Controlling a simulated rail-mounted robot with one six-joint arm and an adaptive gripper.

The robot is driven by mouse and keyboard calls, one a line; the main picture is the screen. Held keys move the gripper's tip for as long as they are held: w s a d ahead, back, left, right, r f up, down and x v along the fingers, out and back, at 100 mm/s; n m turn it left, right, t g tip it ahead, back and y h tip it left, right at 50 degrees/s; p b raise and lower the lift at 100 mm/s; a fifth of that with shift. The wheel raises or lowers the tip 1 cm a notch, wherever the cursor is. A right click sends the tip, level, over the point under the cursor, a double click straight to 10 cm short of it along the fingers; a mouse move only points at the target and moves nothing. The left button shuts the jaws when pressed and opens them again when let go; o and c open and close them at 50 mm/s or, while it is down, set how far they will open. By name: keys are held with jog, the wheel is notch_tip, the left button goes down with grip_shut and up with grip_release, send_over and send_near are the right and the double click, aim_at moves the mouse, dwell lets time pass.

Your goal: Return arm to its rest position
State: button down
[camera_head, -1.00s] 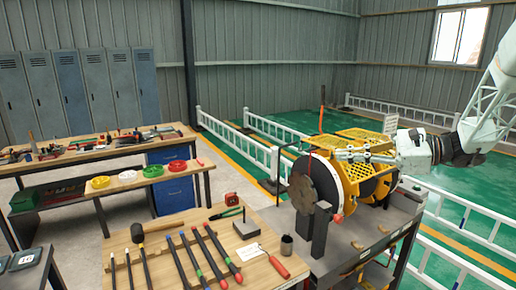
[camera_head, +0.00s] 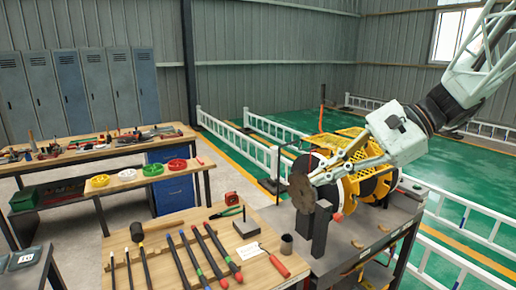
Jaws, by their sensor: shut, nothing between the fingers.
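My gripper (camera_head: 322,174) is at the right of the head view, at the end of my arm, which comes in from the upper right. Its fingers point down and to the left and are shut with nothing between them. The fingers show in front of the yellow machine (camera_head: 352,140) with its dark round disc (camera_head: 302,186), covering part of both. I cannot tell whether the fingertips touch the machine or hang clear in front of it.
A wooden workbench (camera_head: 165,275) with a mallet, several long-handled tools and a screwdriver lies at the front. The machine's grey table (camera_head: 360,240) stands to its right. White railings (camera_head: 470,215) border the green floor. The air above the workbench is clear.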

jog(key=s+d+f+n+h, duration=0.1)
jog(key=s+d+n+h, duration=0.1)
jog(key=s, duration=0.9)
jog(key=s+d+f+n+t+h+b, duration=0.1)
jog(key=s+n+h, duration=0.4)
jog(key=s, duration=0.6)
jog(key=s+d+f+n+t+h, duration=0.1)
jog(key=s+n, duration=0.4)
jog(key=s, duration=0.6)
jog(key=shift+s+d+f+h, duration=0.2)
jog(key=shift+d+f+h, duration=0.5)
jog(key=shift+h, duration=0.6)
jog(key=shift+d+r, duration=0.1)
dwell(0.3)
